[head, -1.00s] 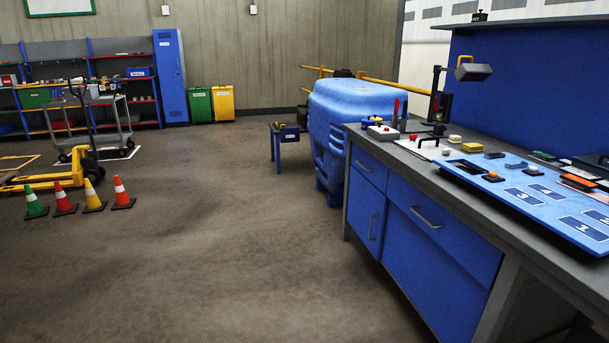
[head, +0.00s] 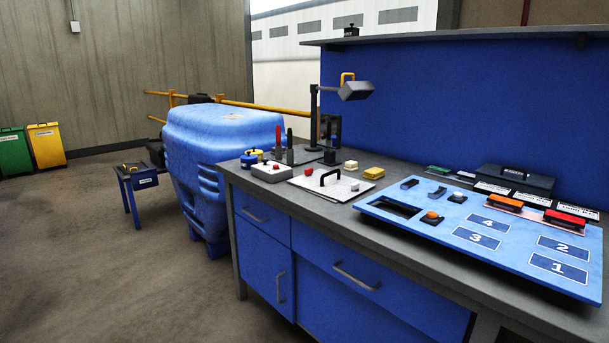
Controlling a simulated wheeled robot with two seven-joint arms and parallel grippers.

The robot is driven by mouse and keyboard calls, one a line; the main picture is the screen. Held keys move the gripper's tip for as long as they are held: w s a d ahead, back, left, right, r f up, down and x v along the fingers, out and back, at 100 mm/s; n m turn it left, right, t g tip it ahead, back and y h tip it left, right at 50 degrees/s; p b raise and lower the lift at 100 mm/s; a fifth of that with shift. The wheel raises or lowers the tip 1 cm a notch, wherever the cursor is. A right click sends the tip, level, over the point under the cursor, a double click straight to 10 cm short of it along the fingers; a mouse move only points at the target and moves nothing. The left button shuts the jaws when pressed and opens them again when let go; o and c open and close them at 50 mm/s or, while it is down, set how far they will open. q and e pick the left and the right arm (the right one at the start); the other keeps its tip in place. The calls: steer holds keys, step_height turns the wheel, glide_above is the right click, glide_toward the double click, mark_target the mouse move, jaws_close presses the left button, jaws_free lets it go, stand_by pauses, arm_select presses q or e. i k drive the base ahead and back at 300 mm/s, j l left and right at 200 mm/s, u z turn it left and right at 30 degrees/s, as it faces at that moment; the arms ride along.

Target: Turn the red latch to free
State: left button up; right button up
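No part is clearly recognisable as the red latch at this size. A white plate (head: 335,187) with a black handle (head: 330,177) lies on the workbench and bears a small red knob (head: 308,171). A grey-white box (head: 271,173) left of it has another small red knob (head: 275,167) on top. A red block with a dark handle (head: 571,217) lies toward the bench's right end. Neither of my grippers is in view.
The grey-topped workbench (head: 318,206) has blue drawers. A light-blue board (head: 400,219) with numbered fields covers its right part. A lamp (head: 355,91) stands behind the plate. A large blue container (head: 215,135) stands beyond the left end. Floor at left is open.

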mark_target(308, 173)
steer(key=i+j, duration=0.2)
steer(key=i, duration=0.3)
steer(key=i+j, duration=0.2)
steer(key=i, duration=0.35)
steer(key=i+j, duration=0.2)
steer(key=i, duration=0.3)
steer(key=i+j, duration=0.2)
steer(key=i, duration=0.3)
steer(key=i+j+u, duration=0.1)
steer(key=i, duration=0.45)
steer(key=j, duration=0.1)
